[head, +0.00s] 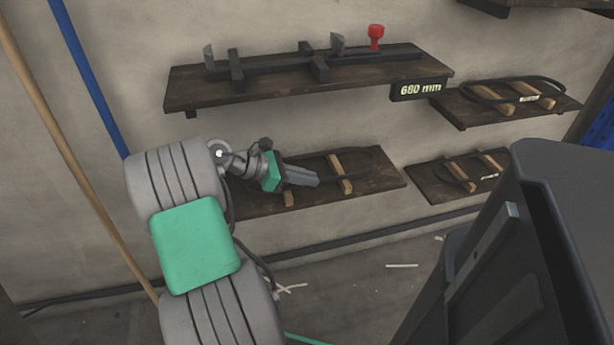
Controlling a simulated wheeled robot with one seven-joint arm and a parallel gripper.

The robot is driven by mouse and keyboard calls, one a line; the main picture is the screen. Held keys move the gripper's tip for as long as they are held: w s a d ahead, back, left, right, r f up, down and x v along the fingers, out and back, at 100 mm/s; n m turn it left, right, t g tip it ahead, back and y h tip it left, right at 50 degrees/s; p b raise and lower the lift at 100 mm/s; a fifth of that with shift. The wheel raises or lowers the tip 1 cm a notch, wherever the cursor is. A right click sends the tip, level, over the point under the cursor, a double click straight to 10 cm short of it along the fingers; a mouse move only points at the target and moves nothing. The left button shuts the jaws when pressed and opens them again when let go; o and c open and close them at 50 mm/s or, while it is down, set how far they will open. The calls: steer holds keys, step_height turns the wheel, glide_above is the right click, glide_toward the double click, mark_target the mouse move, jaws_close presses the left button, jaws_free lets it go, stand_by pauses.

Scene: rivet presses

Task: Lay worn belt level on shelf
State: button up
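My gripper (314,180) reaches in from the left over the lower middle shelf (388,180), its grey fingers pointing right. A dark belt (368,151) shows as a thin loop on or just above this shelf, around a wooden block (341,172). A second wooden block (288,198) shows below the fingers. The belt's near part is hidden by my gripper, and I cannot tell whether the fingers hold it. No label shows on this belt, and its wear is too small to see.
Above, a shelf (190,95) carries a dark gauge with a red knob (376,36) and a "680 mm" display (418,90). At right, two smaller shelves hold labelled belts, an upper one (545,80) and a lower one (452,167). A dark casing (560,240) fills the lower right.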

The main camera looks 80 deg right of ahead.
steer(key=o, duration=0.5)
steer(key=shift+c, duration=0.2)
steer(key=p+v, duration=0.4)
steer(key=v, duration=0.3)
steer(key=shift+r+p, duration=0.3)
steer(key=shift+w+a, duration=0.25)
steer(key=shift+w, duration=0.05)
steer(key=shift+f, duration=0.15)
